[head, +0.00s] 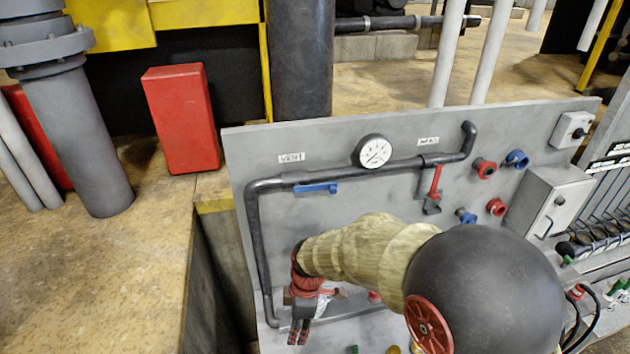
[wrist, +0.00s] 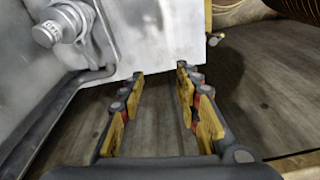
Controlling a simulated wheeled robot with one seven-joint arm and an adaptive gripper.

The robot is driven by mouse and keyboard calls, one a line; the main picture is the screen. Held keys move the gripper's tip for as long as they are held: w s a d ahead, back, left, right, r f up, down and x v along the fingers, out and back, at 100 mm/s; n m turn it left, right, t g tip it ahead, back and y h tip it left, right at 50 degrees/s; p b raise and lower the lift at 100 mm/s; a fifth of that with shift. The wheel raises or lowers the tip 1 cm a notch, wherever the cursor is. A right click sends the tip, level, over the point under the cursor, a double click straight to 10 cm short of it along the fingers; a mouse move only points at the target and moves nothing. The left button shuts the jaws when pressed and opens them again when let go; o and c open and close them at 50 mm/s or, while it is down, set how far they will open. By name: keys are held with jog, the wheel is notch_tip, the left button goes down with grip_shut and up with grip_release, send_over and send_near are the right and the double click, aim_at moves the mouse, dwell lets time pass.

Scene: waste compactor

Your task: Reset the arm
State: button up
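My arm, in a beige sleeve (head: 365,250), reaches left across the front of the grey panel in the head view. My gripper (head: 299,332) is at the far end of the sleeve, low in front of the panel's lower left part, pointing down. In the wrist view my gripper (wrist: 160,78) shows two fingers with yellow pads, spread apart with nothing between them. A bare grey-brown surface shows beyond the fingers.
The grey panel (head: 240,160) carries a gauge (head: 375,151), dark piping (head: 255,230), a blue lever (head: 316,188) and a red lever (head: 436,180). A red box (head: 182,118) stands behind left. Close to the fingers is a pale metal plate (wrist: 165,35).

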jog(key=s+d+r+m+t+b, duration=0.2)
jog(key=s+d+r+m+b, duration=0.2)
jog(key=d, duration=0.4)
jog(key=s+d+r+m+t+h+b, duration=0.1)
jog(key=s+d+r+m+t+b, duration=0.1)
jog(key=s+d+r+m+b, duration=0.2)
jog(key=s+d+r+m+t+b, duration=0.2)
jog(key=s+d+r+m+b, duration=0.2)
jog(key=s+d+m, duration=0.3)
jog(key=d+r+m, duration=0.1)
jog(key=d+m, duration=0.2)
jog(key=d, duration=0.1)
jog(key=shift+d+m+h, duration=0.35)
jog(key=shift+m+h, duration=0.05)
